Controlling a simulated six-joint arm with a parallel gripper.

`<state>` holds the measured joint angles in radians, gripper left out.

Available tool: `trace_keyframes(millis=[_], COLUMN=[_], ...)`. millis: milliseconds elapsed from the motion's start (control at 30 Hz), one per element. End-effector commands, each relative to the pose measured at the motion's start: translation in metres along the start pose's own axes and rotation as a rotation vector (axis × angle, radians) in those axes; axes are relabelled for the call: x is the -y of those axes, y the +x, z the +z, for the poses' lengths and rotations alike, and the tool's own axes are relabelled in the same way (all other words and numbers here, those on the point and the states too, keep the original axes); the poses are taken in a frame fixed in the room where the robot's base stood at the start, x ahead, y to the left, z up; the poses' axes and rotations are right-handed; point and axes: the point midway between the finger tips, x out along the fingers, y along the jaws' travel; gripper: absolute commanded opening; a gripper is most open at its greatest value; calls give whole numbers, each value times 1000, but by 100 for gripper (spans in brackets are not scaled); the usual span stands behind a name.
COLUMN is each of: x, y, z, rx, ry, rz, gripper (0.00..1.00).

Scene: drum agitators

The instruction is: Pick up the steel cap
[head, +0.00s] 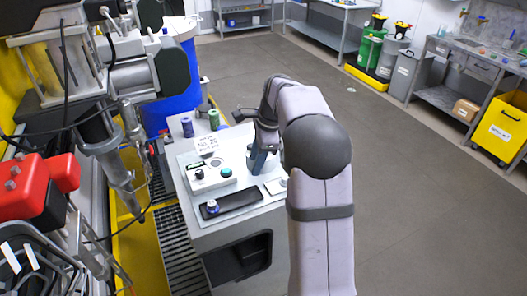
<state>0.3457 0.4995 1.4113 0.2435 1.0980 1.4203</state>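I cannot make out the steel cap for certain. A small blue-and-white round piece (212,207) sits on the left part of a black tray (238,203) on the grey cart. My gripper (257,166) points down over the right side of the cart top, to the right of a white control box (208,177). My own arm hides part of the gripper and of the surface right of it. Its fingers are too small and dark to show whether they are open or hold anything.
The cart (183,149) also bears a purple can (187,127), a green can (214,117) and a paper sign (207,145). A blue drum (178,85) stands behind it, and machinery with a red part (40,190) crowds the left. The floor right of the cart is clear.

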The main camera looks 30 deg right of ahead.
Motion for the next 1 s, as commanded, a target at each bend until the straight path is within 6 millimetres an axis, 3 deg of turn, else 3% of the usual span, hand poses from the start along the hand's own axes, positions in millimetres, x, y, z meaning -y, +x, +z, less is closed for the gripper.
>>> trace_keyframes(millis=[100, 333, 667, 1000], x=[36, 76, 88, 91], y=[-7, -19, -23, -4], z=[-21, -50, -60, -58], rx=[33, 92, 118, 117], ry=[262, 620, 753, 749], rz=[-34, -69, -78, -79], gripper=[38, 38, 38, 38])
